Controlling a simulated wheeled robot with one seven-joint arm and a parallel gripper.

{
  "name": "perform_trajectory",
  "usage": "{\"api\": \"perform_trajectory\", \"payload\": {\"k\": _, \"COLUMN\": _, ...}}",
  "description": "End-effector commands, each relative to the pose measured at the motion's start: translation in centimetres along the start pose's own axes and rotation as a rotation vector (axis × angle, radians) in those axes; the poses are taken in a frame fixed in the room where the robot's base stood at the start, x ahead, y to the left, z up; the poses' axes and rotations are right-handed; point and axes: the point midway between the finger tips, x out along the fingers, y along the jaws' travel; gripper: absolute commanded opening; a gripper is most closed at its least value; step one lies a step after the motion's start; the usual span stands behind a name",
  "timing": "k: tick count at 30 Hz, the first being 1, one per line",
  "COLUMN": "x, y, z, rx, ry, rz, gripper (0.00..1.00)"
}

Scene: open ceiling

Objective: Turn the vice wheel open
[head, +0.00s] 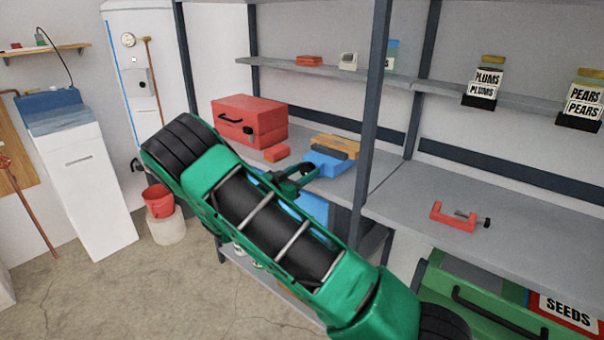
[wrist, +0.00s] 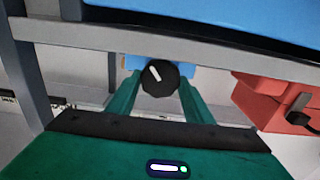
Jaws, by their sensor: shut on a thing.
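The vice wheel (wrist: 159,77) is a round black knob with a short white tilted mark on its face. In the wrist view my gripper (wrist: 158,88) has one green finger on each side of it, shut on the wheel. The vice (wrist: 187,76) shows only as blue bits behind the wheel. In the head view the blue vice (head: 325,163) sits at the shelf's front edge, and my gripper (head: 295,179) reaches it from the front. The wheel is mostly hidden there by my gripper.
A red toolbox (head: 250,120) stands left of the vice. A red clamp (head: 455,216) lies on the right shelf (head: 540,230). A dark upright post (head: 373,100) rises right of the vice. A blue bin (head: 311,207) is below the shelf. Bare floor (head: 160,290) lies left.

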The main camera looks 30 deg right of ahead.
Motion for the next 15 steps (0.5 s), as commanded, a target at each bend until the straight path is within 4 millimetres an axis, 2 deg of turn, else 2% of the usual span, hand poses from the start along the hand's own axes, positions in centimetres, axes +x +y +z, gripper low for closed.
{"api": "perform_trajectory", "payload": {"k": 8, "x": -0.43, "y": -0.69, "z": -0.2, "rx": -0.053, "ry": 0.004, "rz": -0.011, "gripper": 0.24}}
{"api": "perform_trajectory", "payload": {"k": 15, "x": -0.68, "y": -1.04, "z": -0.21, "rx": -0.21, "ry": 0.005, "rz": -0.016, "gripper": 0.24}}
